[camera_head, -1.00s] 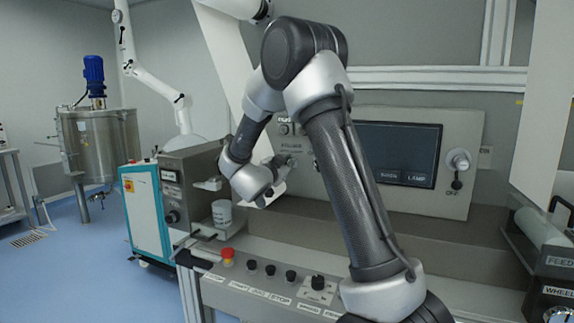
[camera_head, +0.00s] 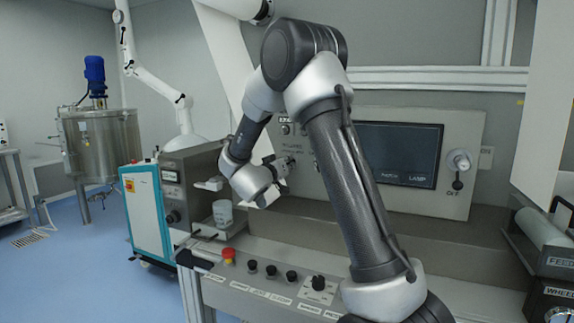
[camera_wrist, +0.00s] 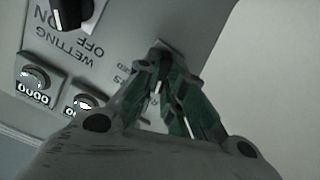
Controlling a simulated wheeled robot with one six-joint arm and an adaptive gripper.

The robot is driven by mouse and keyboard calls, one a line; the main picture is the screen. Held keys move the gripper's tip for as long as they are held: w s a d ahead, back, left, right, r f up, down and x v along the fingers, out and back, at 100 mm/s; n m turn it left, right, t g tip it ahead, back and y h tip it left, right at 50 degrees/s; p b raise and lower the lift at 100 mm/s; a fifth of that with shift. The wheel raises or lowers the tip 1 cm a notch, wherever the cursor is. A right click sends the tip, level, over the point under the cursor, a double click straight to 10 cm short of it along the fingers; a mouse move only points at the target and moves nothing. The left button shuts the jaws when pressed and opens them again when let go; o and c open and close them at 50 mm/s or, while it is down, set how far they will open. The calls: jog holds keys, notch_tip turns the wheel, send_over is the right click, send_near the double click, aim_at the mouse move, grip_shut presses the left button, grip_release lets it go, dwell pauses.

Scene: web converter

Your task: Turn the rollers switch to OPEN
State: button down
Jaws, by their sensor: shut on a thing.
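The grey control panel (camera_head: 455,133) stands behind my arm, with a rollers label (camera_head: 293,147) on its left part. My gripper (camera_head: 290,162) is at the panel face just below that label. In the wrist view my gripper (camera_wrist: 167,56) has its green-padded fingers closed together on the small dark rollers switch (camera_wrist: 163,52). The fingers hide most of the switch, so its exact setting cannot be read. Part of an upside-down label, seemingly the end of CLOSED (camera_wrist: 126,75), shows just left of the fingers.
A wetting switch (camera_wrist: 72,12) and two round dials (camera_wrist: 34,80) (camera_wrist: 84,103) sit left of my fingers in the wrist view. A dark screen (camera_head: 400,155) is right of my gripper.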

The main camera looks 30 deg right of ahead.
jog(key=shift+n, duration=0.7)
jog(key=c, duration=1.5)
grip_release()
jog(key=shift+a, duration=0.1)
jog(key=v, duration=1.2)
